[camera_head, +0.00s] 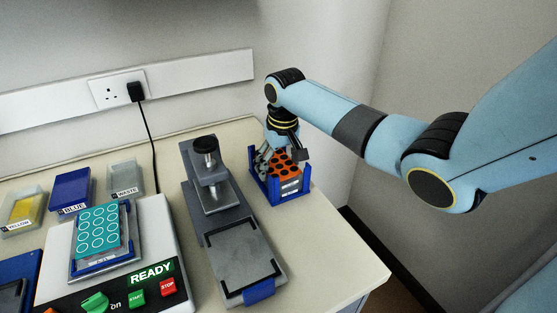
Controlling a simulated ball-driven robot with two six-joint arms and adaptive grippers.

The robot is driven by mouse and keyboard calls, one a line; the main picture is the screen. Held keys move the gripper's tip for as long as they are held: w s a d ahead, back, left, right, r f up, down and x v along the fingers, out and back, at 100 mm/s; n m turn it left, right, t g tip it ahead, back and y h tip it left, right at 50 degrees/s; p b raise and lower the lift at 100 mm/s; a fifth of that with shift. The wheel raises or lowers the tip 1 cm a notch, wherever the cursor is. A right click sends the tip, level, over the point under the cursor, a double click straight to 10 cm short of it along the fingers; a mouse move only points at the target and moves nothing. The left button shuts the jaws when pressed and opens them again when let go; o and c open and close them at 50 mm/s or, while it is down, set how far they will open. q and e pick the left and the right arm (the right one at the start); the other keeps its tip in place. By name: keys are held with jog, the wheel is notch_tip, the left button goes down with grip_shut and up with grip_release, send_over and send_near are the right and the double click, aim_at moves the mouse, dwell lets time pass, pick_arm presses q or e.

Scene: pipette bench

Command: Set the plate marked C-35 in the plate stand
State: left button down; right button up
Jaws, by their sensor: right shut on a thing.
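An orange plate (287,172) with dark round wells and a white label stands in a blue holder (272,194) at the back right of the bench. The label is too small to read. My right gripper (281,153) reaches down from above and is shut on the orange plate; its fingers partly hide the plate's top. I cannot tell whether the plate rests fully on the holder's floor. A teal plate (97,231) with white rings lies on the white machine at the left; I see no readable mark on it. My left gripper is not in view.
A grey press-like stand (240,262) with a black knob and empty black frame stands left of the holder. The white machine (153,224) shows READY and buttons. Boxes labelled YELLOW, BLUE (70,190) and WASTE (125,177) stand at the back left. The bench's right front (335,262) is clear.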

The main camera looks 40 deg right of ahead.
jog(key=o, duration=1.6)
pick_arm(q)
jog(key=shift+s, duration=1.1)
pick_arm(e)
jog(key=shift+r, duration=0.35)
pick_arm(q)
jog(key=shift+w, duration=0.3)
pick_arm(e)
jog(key=r, duration=0.3)
jog(key=s+r, duration=0.1)
jog(key=r, duration=0.7)
jog(key=shift+s+a+r, duration=0.15)
jog(key=shift+s+a, duration=0.1)
jog(key=shift+s, duration=0.1)
